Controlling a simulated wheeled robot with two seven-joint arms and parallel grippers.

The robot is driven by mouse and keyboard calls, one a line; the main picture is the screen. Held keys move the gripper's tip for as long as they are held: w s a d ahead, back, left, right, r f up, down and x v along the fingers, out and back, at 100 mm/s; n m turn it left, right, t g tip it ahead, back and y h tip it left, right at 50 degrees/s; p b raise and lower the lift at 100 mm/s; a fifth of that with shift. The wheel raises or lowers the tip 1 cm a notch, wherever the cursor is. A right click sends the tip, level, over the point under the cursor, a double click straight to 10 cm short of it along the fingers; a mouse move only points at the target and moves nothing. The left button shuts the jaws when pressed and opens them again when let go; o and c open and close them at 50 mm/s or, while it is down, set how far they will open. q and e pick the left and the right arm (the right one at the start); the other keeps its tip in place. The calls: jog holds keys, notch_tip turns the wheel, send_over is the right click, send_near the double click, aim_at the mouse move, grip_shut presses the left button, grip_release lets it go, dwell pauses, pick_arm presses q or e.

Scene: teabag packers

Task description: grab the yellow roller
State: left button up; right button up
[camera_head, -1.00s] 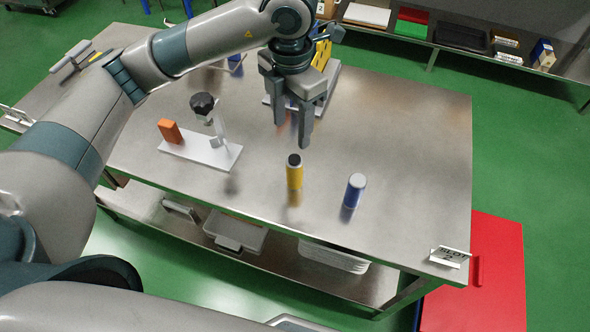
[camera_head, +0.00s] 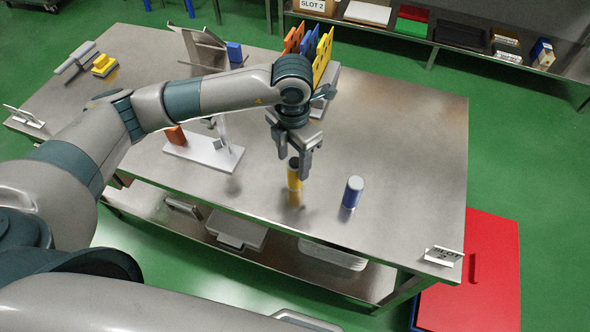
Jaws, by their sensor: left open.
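The yellow roller (camera_head: 294,181) stands upright on the steel table, a yellow cylinder with a dark top. A blue roller (camera_head: 353,192) with a pale top stands upright to the right of the yellow one. My right gripper is not in view.
Coloured upright plates (camera_head: 323,55) stand in a holder behind my arm. A sign (camera_head: 443,256) stands at the near right corner.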

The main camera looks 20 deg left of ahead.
aim_at(295, 176)
pick_arm(q)
jog(key=shift+f, duration=0.7)
jog(key=shift+d+f+p, duration=0.1)
jog(key=shift+f+p, duration=0.15)
jog(key=shift+p, duration=0.15)
jog(key=f+p, duration=0.1)
jog(key=f, duration=0.1)
jog(key=f+p, duration=0.1)
jog(key=f, duration=0.1)
jog(key=shift+s+d, duration=0.1)
jog(key=shift+d, duration=0.1)
jog(key=shift+f, duration=0.35)
